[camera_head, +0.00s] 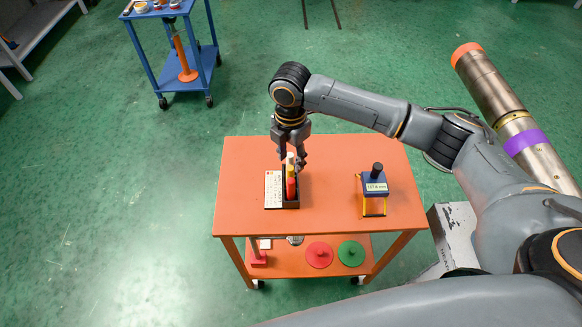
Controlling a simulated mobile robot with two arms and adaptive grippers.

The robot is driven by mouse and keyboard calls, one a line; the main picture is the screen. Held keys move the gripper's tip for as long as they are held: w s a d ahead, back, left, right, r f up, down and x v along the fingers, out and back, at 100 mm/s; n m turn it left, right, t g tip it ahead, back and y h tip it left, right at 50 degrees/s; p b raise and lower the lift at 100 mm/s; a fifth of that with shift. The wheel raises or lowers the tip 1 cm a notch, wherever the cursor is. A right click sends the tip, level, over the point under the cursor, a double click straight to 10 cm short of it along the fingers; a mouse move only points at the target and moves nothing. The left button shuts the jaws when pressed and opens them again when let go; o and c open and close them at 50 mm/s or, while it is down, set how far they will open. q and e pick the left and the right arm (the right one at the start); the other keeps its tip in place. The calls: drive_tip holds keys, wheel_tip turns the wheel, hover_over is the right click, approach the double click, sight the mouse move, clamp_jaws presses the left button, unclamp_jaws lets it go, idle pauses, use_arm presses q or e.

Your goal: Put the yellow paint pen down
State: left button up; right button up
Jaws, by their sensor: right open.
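A dark pen holder (291,204) stands on the orange cart top (335,160). A yellow paint pen with a pale upper end (290,161) stands upright at the holder, with a red pen (291,188) in front of it. My right gripper (293,157) points down over the back of the holder. Its fingers are open and lie on either side of the yellow pen's upper end; I cannot tell whether they touch it. The lower part of the yellow pen is hidden. My left gripper is out of view.
A white label card (273,189) lies left of the holder. A blue-topped device with yellow legs (374,186) stands at the right. Red (319,254) and green (351,253) discs lie on the lower shelf. A large metal pipe (497,95) is at the right. The cart's left side is clear.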

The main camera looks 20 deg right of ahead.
wheel_tip(320, 180, up, 7)
drive_tip(key=shift+b, duration=0.4)
